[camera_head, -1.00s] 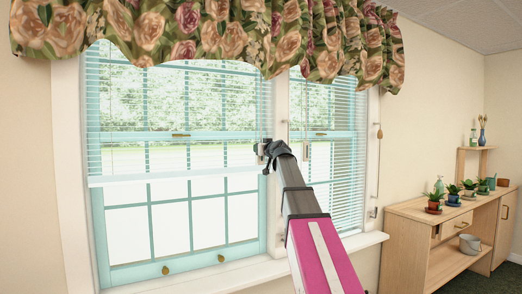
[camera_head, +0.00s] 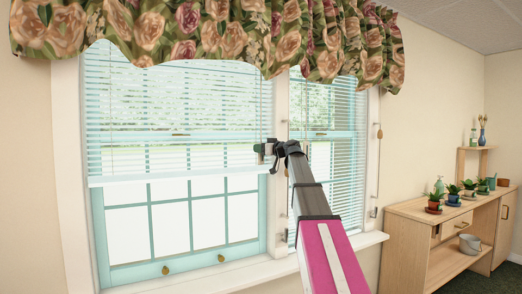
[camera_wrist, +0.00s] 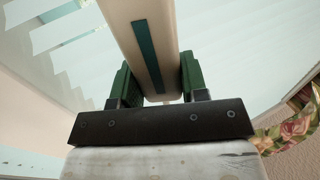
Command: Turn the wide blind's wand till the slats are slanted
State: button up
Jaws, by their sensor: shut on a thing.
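The wide blind (camera_head: 180,110) hangs half lowered over the left window. Its slats show as pale, closely spaced bands with greenery dimly visible between them, and they look tilted. My gripper (camera_head: 266,151) is at the blind's lower right edge. In the wrist view my gripper (camera_wrist: 152,85) has its green fingers on both sides of a thick cream bar with a dark teal stripe, the wand (camera_wrist: 143,40). The fingers are shut on it. In the head view the gripper hides most of the wand. Blind slats (camera_wrist: 62,32) also show in the wrist view.
A narrow blind (camera_head: 346,130) hangs over the right window, with a cord (camera_head: 379,165) beside it. A floral valance (camera_head: 210,35) hangs above. The white sill (camera_head: 250,272) runs below. A wooden sideboard (camera_head: 420,235) with potted plants stands at the right.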

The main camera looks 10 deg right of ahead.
jog(key=shift+n+g+y, duration=1.1)
jog(key=shift+g+y, duration=0.1)
jog(key=shift+g, duration=0.1)
jog(key=o, duration=0.9)
jog(key=shift+s+t, duration=0.1)
jog(key=shift+t, duration=0.2)
jog(key=m+t+h, duration=0.2)
jog(key=shift+a+h, duration=0.1)
jog(key=shift+h, duration=0.3)
jog(key=m+t+h, duration=0.1)
jog(key=m+h, duration=0.1)
jog(key=h, duration=0.1)
jog(key=m+t+h, duration=0.2)
jog(key=shift+m+t+h, duration=0.3)
jog(key=shift+m+h, duration=0.1)
